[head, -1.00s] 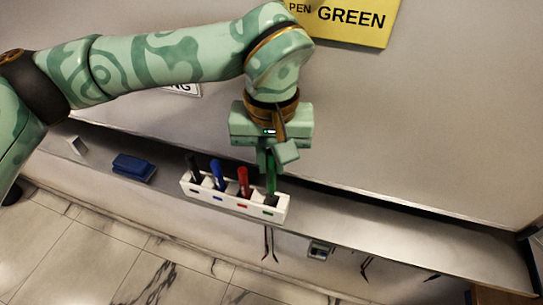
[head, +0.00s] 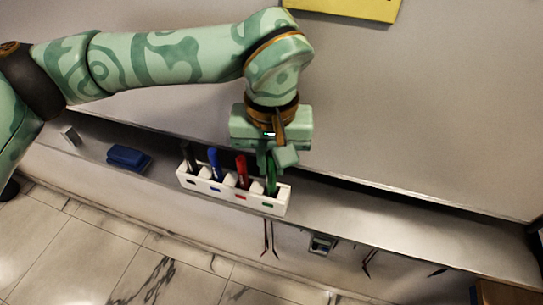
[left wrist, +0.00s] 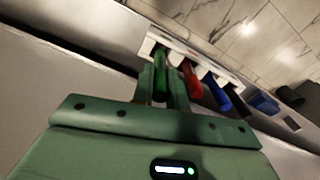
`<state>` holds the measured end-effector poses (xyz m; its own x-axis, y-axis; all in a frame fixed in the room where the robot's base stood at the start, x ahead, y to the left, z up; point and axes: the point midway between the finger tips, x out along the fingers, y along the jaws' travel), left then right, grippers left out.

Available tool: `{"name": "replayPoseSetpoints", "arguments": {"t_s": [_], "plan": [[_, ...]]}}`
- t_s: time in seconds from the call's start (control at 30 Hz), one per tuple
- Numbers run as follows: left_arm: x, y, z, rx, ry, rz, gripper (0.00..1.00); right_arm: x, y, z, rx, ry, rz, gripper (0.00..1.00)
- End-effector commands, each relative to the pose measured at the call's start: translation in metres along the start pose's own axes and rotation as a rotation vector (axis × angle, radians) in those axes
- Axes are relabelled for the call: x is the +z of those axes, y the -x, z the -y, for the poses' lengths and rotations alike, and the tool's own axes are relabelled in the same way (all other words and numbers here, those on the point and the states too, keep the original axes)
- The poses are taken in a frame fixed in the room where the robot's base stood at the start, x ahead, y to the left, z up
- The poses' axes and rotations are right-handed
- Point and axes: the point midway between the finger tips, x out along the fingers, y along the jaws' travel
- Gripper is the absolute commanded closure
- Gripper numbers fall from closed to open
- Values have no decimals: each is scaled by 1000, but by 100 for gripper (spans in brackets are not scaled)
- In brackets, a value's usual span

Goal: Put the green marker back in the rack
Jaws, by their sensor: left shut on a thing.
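The white rack (head: 232,195) sits on the ledge below the board and holds a black marker (head: 189,158), a blue marker (head: 215,165) and a red marker (head: 242,172) upright in their slots. The green marker (head: 270,182) stands upright at the rack's right end slot, the one with the green label; its lower end is hidden by the rack wall. My left gripper (head: 272,165) is shut on its upper part. In the left wrist view the green marker (left wrist: 160,78) shows between the fingers, beside the red marker (left wrist: 192,80). My right gripper is not in view.
The ledge (head: 380,222) is clear to the right. A yellow sign (head: 350,8) is on the board above.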

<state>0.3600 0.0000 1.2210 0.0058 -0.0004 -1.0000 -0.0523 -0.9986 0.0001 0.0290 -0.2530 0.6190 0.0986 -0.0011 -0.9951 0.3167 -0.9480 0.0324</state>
Motion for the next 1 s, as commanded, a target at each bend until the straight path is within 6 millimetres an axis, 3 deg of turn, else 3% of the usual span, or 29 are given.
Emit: {"name": "replayPoseSetpoints", "arguments": {"t_s": [0.43, 0.47, 0.53, 0.73, 0.77, 0.83, 0.87, 1.0], "plan": [[0, -8, 0, 0, -1, 0, 100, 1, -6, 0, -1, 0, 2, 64], [0, -8, 0, 0, -1, 0, 82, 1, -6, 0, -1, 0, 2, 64], [0, -8, 0, 0, -1, 0, 63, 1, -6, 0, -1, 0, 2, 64], [0, -8, 0, 0, 0, 0, 60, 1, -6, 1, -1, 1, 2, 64], [0, -8, 0, 0, 0, 0, 57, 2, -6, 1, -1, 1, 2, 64], [0, -8, 0, 0, 0, 0, 37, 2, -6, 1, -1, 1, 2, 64], [0, -8, 0, 0, 0, 0, 34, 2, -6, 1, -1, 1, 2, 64], [0, -8, 0, 0, 0, 0, 34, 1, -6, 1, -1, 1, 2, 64]]}}
